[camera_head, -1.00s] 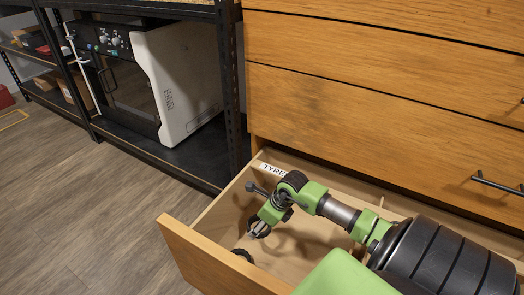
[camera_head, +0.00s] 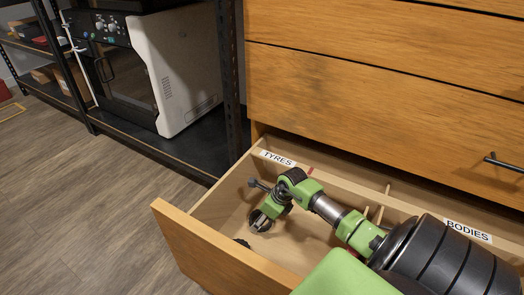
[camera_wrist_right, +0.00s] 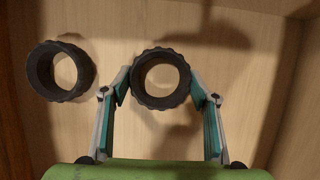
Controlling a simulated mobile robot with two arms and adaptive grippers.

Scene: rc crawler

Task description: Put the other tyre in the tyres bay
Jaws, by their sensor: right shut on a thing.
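In the right wrist view my right gripper (camera_wrist_right: 160,92) is shut on a black knobbly tyre (camera_wrist_right: 160,78), its two fingers against opposite sides of it. Another black tyre (camera_wrist_right: 60,70) lies on the wooden drawer floor to the left, apart from the held one. In the head view my right arm reaches down into the open drawer, in the bay under the TYRES label (camera_head: 278,158). The held tyre (camera_head: 260,221) shows there partly behind the gripper, and the loose tyre (camera_head: 242,242) is mostly hidden by the drawer front. My left gripper is out of view.
The open drawer (camera_head: 215,240) has thin dividers and a BODIES label (camera_head: 467,231) further right. Closed drawer fronts (camera_head: 370,105) rise behind it. A black shelf rack with a white and black machine (camera_head: 180,75) stands at the left.

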